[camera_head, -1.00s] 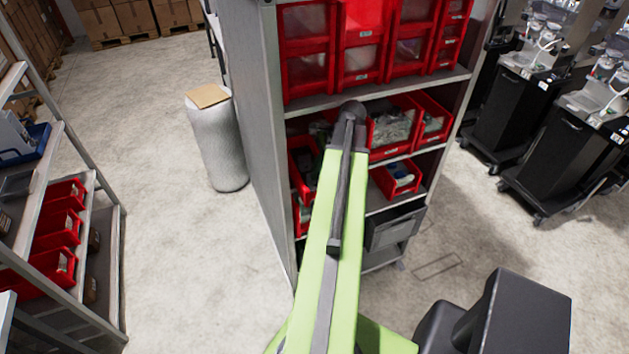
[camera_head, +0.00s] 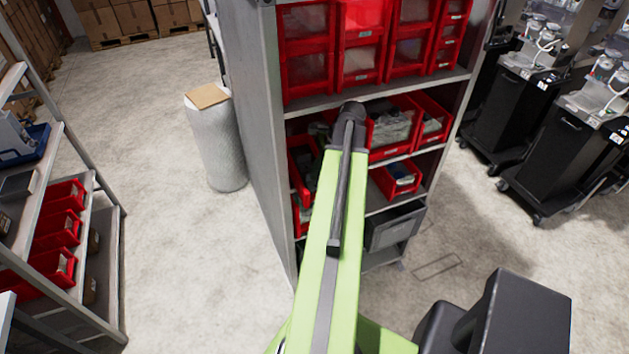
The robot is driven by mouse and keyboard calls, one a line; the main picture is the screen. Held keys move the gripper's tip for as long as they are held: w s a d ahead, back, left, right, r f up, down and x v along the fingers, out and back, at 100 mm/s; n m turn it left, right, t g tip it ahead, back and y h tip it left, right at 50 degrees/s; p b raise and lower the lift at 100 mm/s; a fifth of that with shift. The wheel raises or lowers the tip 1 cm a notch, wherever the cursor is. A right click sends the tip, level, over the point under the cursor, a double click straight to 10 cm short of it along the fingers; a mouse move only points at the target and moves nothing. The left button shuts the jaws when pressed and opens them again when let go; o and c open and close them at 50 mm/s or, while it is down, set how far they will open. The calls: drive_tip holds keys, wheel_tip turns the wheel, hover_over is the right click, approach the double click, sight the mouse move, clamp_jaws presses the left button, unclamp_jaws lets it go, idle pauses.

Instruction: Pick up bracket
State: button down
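I cannot make out a bracket in this view. My green arm reaches forward to the grey shelf unit (camera_head: 250,140), and its dark end is at the middle shelf, in front of the red bins. My gripper's fingers are hidden behind the arm, so I cannot tell whether they are open or shut. A red bin (camera_head: 378,154) with pale packed items stands just right of the arm's end. Another red bin (camera_head: 303,178) with dark contents is partly hidden on the left of the arm.
Clear-fronted red dispensers (camera_head: 362,62) fill the shelf above. A small red bin (camera_head: 397,186) and a grey bin (camera_head: 392,228) sit lower. A wrapped roll (camera_head: 215,140) stands left of the unit. Black carts (camera_head: 560,150) stand right. Floor between the shelves is clear.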

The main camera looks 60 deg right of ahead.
idle(0.5)
wheel_tip(320, 180, up, 5)
drive_tip(key=p, duration=0.4)
drive_tip(key=shift+f+p, duration=0.15)
drive_tip(key=shift+p, duration=0.2)
drive_tip(key=s+d+r+p, duration=0.2)
drive_tip(key=s+r+p, duration=0.4)
drive_tip(key=s, duration=0.5)
drive_tip(key=shift+s+d, duration=0.2)
drive_tip(key=shift+d, duration=0.1)
